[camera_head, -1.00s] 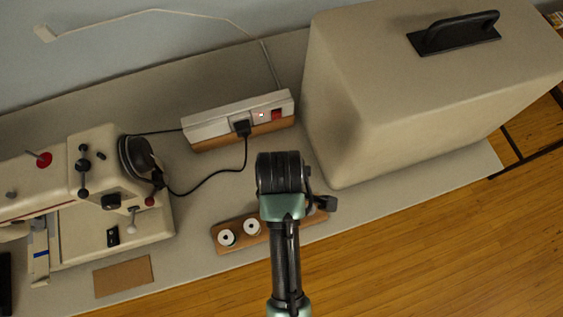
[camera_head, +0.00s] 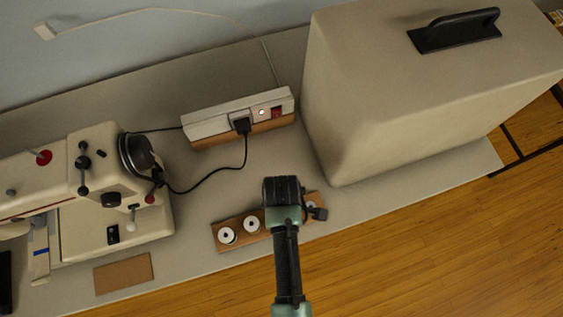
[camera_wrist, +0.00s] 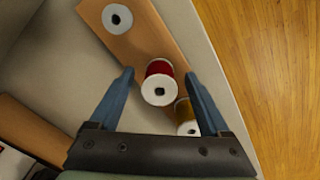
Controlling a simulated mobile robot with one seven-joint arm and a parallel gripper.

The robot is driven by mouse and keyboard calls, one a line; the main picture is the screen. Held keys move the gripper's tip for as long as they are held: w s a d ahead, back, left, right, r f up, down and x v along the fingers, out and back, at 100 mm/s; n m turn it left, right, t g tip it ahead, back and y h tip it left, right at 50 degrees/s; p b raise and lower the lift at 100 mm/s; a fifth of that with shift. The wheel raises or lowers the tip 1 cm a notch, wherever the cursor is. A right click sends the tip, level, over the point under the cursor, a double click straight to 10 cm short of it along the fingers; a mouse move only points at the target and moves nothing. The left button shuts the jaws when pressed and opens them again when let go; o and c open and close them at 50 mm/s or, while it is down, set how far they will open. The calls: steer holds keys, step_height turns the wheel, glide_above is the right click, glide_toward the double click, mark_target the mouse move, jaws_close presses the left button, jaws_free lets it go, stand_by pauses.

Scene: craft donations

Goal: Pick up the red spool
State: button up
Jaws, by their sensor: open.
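The red spool (camera_wrist: 164,69) stands in the wrist view with its pale round end facing the camera. It appears between the fingertips of my gripper (camera_wrist: 159,75), which is open and empty, with a gap on both sides. A gold spool (camera_wrist: 185,108) is close beside it, near the right finger. Both are by the wooden rack (camera_wrist: 122,46), which also holds a white-topped spool (camera_wrist: 117,18). In the head view my gripper (camera_head: 283,190) is over the right part of the rack (camera_head: 241,237) and hides the red spool.
White-topped spools (camera_head: 227,236) sit at the rack's left end. A power strip (camera_head: 210,121) with a black cord lies behind. A large beige case (camera_head: 345,110) stands to the right, and a sewing machine (camera_head: 95,160) to the left. The table's front edge is close.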

jaws_close()
stand_by(0.3)
steer(key=shift+r, duration=0.1)
